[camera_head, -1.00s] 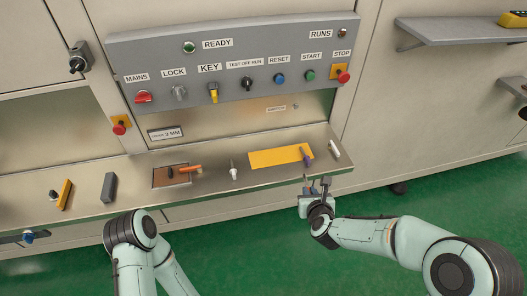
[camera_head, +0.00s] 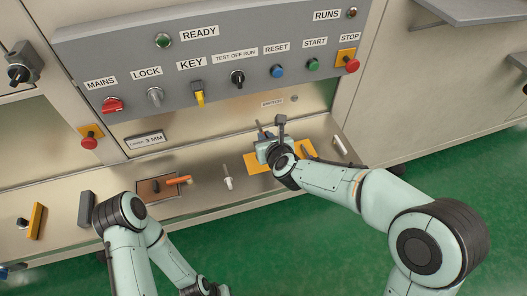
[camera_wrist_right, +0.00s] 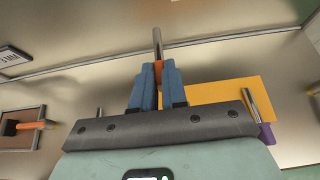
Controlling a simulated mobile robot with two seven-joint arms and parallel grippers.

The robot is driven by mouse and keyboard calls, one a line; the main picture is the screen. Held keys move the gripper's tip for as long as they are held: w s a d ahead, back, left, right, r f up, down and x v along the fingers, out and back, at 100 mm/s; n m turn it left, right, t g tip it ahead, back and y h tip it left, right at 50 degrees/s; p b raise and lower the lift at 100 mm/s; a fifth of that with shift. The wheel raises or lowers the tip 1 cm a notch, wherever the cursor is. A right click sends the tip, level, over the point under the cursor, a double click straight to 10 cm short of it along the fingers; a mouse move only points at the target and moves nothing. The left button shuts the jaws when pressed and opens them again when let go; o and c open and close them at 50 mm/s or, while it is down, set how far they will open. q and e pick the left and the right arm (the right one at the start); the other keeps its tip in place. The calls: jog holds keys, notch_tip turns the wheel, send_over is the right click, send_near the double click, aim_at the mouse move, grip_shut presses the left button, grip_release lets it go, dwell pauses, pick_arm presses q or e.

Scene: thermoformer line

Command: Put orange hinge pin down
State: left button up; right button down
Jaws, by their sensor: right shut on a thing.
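The orange hinge pin (camera_wrist_right: 157,45) shows in the right wrist view as a metal shaft with an orange part (camera_wrist_right: 158,68) between the fingers. My right gripper (camera_wrist_right: 159,76) is shut on it. In the head view my right gripper (camera_head: 271,130) is over the yellow mat (camera_head: 252,163) on the metal ledge. I cannot tell whether the pin touches anything. The purple-ended pin (camera_wrist_right: 266,132) is at the mat's right end.
An orange-handled tool (camera_head: 178,181) lies at a brown inset (camera_head: 148,194). A pale pin (camera_head: 228,181) stands left of the mat, and a white cylinder (camera_head: 340,145) lies to its right. The control panel (camera_head: 215,60) rises behind. Bare ledge (camera_head: 208,195) separates the inset and pale pin.

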jog(key=f, duration=0.3)
jog(key=shift+s, duration=0.25)
pick_arm(q)
jog(key=shift+s+f+b, duration=0.25)
jog(key=shift+f+b, duration=0.05)
jog(key=shift+f, duration=0.15)
jog(key=shift+s+f+b, duration=0.2)
jog(key=shift+f+b, duration=0.1)
jog(key=shift+f, duration=0.15)
pick_arm(e)
jog(key=shift+w+f, duration=0.1)
jog(key=shift+f, duration=1.9)
jog(key=shift+f, duration=0.15)
pick_arm(q)
jog(key=shift+f, duration=0.2)
pick_arm(e)
jog(key=c, duration=1.2)
grip_release()
jog(key=shift+o, duration=0.2)
jog(key=shift+r, duration=0.2)
jog(key=v, duration=1.2)
